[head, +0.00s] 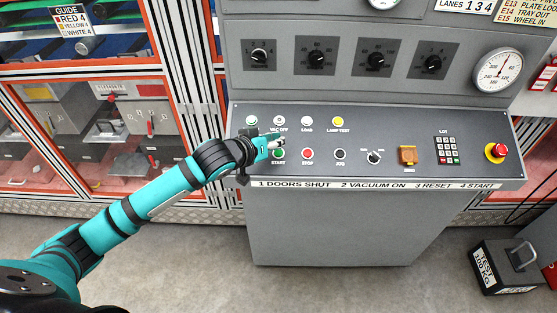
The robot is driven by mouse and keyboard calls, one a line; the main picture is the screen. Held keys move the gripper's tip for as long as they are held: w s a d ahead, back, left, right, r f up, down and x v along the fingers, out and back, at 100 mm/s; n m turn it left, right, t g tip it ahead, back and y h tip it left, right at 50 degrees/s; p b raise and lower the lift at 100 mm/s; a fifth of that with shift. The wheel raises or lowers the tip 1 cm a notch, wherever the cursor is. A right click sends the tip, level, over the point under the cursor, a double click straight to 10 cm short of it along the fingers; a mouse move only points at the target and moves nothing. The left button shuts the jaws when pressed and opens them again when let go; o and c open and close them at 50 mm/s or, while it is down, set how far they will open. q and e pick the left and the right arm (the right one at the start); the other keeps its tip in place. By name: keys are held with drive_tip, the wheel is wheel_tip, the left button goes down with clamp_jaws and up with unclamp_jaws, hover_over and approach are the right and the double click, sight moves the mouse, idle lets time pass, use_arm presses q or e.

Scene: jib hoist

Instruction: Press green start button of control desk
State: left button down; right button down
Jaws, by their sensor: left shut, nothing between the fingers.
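The grey control desk (300,172) stands in front of me with a sloped panel. The green start button (277,155) sits at the left of the lower button row, above the label START. My left gripper (280,142) comes in from the left and is shut and empty. Its fingertips are just above the green button in the picture and partly cover that area. I cannot tell whether they touch the button. The red stop button (307,154) is just right of it. My right gripper is not in view.
Near the green button are a black jog button (340,154), a selector switch (374,156) and a yellow lamp test button (338,121). A red emergency stop (498,150) and keypad (447,150) are at the right. A test weight (504,267) stands on the floor at lower right.

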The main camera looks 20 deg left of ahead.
sight(279, 153)
use_arm(q)
drive_tip(key=shift+w+a+f+b, duration=0.1)
drive_tip(key=shift+w+f+b, duration=0.25)
drive_tip(key=shift+f, duration=0.45)
drive_tip(key=shift+f, duration=0.1)
idle(0.8)
drive_tip(key=shift+w+f, duration=0.15)
drive_tip(key=shift+f, duration=0.15)
